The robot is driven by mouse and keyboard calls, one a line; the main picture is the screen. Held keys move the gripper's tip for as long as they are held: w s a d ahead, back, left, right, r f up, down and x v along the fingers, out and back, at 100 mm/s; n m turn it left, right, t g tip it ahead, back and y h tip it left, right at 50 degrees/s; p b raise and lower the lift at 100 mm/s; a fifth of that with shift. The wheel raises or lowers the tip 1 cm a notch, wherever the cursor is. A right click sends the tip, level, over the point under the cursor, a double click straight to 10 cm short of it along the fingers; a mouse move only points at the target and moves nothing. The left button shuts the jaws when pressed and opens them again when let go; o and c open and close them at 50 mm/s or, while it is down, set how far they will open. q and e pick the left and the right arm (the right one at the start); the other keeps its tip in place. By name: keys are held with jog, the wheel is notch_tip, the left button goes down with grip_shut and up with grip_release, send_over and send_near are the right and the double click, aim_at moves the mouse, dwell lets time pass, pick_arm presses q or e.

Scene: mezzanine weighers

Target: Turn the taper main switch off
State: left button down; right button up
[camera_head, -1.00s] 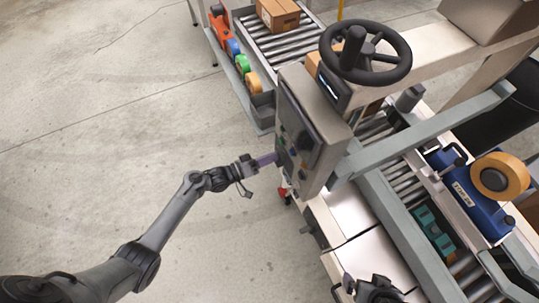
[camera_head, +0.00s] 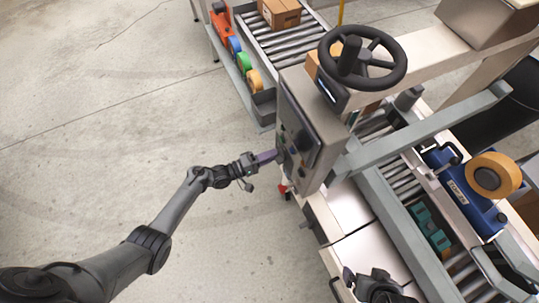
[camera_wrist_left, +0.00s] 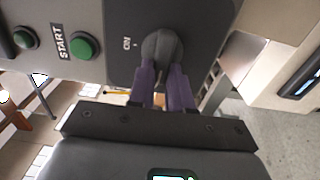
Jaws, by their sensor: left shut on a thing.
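The taper's control box (camera_head: 315,125) is a grey cabinet standing beside the conveyor in the head view. The main switch (camera_wrist_left: 161,46) is a dark round rotary knob on a dark plate, with an "ON" mark to its left in the wrist view. My left gripper (camera_head: 277,156) reaches the box's panel from the left. In the wrist view its purple fingers (camera_wrist_left: 162,75) are shut on the knob, one on each side. The knob's pointer direction is hard to tell. My right gripper (camera_head: 374,284) shows at the bottom edge; its fingers are unclear.
A green START button (camera_wrist_left: 84,46) and another green button (camera_wrist_left: 25,38) sit left of the switch. A black handwheel (camera_head: 362,55) stands above the box. A blue tape head (camera_head: 465,190) is at right. The floor at left is clear.

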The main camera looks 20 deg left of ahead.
dwell(0.3)
pick_arm(q)
jog(key=c, duration=1)
grip_release()
jog(key=shift+c, duration=0.2)
jog(key=v, duration=1)
jog(key=shift+s+a+p, duration=0.25)
jog(key=shift+s+p, duration=0.05)
jog(key=shift+s, duration=0.05)
